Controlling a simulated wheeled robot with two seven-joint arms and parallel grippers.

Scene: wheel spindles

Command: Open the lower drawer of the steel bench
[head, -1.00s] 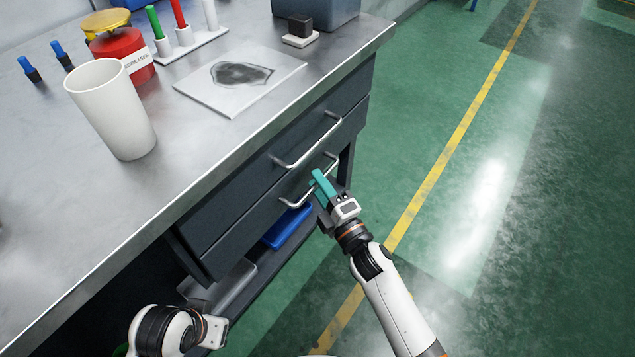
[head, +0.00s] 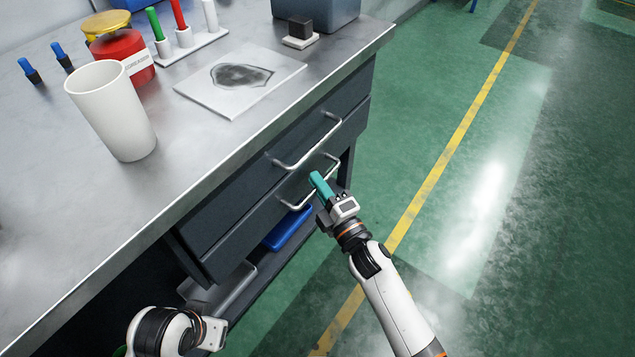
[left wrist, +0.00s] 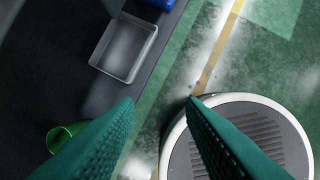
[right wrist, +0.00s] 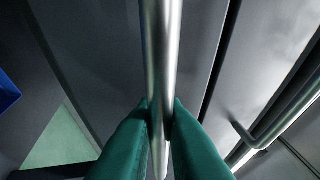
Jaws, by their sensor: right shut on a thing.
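The steel bench has two dark drawers under its top. The lower drawer (head: 232,243) looks closed, its front about level with the upper drawer (head: 215,205). My right gripper (head: 317,183) is at the lower drawer's handle (head: 291,205). In the right wrist view its teal fingers (right wrist: 160,115) are shut on the bar of the lower handle (right wrist: 162,50), one on each side. The upper handle (right wrist: 280,115) shows to the right there. My left gripper (left wrist: 165,105) has its fingers spread apart and empty, away from the drawers.
The bench top (head: 190,130) carries a white cup (head: 112,112), a red can (head: 122,55) and several markers. A blue bin (head: 287,228) and a grey tray (head: 222,290) lie on the low shelf. Green floor (head: 450,210) is free to the right.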

